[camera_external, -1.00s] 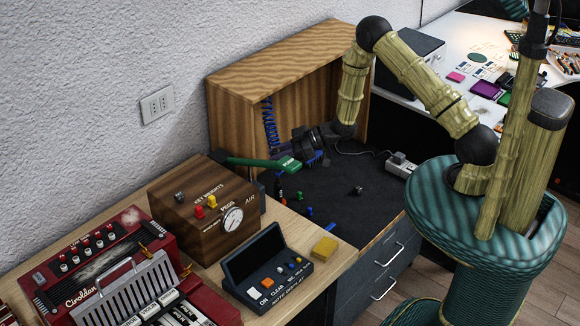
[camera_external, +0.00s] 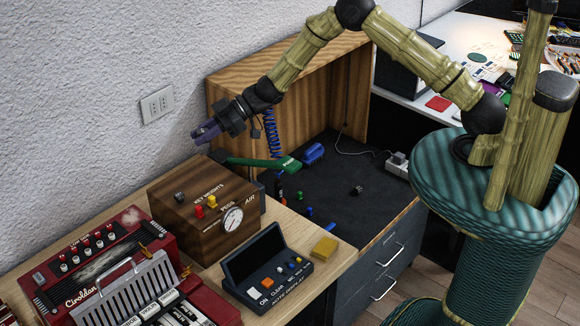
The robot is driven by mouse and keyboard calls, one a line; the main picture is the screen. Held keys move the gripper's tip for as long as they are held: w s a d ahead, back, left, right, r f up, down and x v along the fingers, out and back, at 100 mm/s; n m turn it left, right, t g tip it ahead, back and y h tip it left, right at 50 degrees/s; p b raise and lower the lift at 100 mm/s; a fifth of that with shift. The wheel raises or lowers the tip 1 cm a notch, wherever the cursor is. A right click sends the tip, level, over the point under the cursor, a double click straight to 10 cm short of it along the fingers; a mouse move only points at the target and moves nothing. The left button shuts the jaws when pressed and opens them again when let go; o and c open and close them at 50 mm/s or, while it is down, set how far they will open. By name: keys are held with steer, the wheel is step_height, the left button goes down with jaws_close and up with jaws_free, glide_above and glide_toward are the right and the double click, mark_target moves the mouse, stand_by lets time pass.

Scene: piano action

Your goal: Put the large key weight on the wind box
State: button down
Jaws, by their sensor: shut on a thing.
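The wind box (camera_external: 237,191) is a dark brown wooden box with a round dial and the words KEY WEIGHTS, PEGS and AIR. On its top are a small dark piece (camera_external: 180,197), a red piece (camera_external: 198,212) and a yellow piece (camera_external: 212,201). My gripper (camera_external: 203,133) is raised above the back of the box, near the wall, and points left. Its jaws are shut on what I take to be the large key weight, which is too small and dark to make out between the fingers. The gripper is apart from the box.
A green pump handle (camera_external: 262,163) sticks out behind the box. A dark mat (camera_external: 330,190) holds a blue brush-like thing (camera_external: 313,153) and a small dark piece (camera_external: 357,190).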

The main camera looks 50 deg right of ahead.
steer(key=p, duration=0.1)
glide_above(208, 173)
steer(key=shift+f, duration=2.95)
steer(key=shift+f+p, duration=0.7)
steer(key=shift+f, duration=1.35)
steer(key=shift+f, duration=0.2)
steer(key=c, duration=1.3)
jaws_free()
steer(key=shift+o, duration=0.2)
steer(key=shift+r, duration=0.15)
